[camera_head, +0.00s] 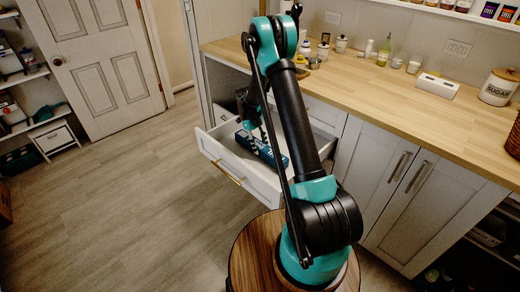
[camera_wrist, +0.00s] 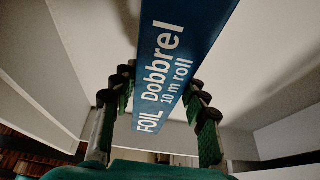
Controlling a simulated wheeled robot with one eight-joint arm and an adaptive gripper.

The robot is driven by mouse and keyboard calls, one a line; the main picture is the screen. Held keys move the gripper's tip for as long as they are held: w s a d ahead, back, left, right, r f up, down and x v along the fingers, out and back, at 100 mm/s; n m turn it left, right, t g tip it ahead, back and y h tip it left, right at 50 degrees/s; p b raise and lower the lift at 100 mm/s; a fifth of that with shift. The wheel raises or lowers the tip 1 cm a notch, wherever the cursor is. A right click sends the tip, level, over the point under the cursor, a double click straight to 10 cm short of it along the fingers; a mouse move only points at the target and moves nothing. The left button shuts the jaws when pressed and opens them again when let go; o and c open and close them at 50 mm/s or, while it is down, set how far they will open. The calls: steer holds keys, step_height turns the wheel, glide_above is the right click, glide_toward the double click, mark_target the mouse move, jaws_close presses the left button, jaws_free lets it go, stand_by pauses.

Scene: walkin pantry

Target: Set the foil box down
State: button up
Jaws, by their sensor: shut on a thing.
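The foil box (camera_wrist: 178,45) is long and blue, with white "FOIL Dobbrel 10 m roll" lettering. In the wrist view it runs between the two fingers of my gripper (camera_wrist: 158,92), which are shut on its sides. In the head view the foil box (camera_head: 270,151) is inside the open white drawer (camera_head: 262,185), partly hidden by my arm. My gripper (camera_head: 249,126) is over the drawer there, and its fingertips are mostly hidden. I cannot tell whether the box touches the drawer floor.
The wooden counter (camera_head: 400,98) runs above the drawer, with a sugar canister (camera_head: 498,88), a white box (camera_head: 437,85) and several jars at its back. Closed cabinet doors (camera_head: 408,200) are right of the drawer. The floor (camera_head: 130,200) to the left is clear.

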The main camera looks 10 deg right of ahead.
steer(key=shift+f, duration=0.75)
steer(key=o, duration=1.3)
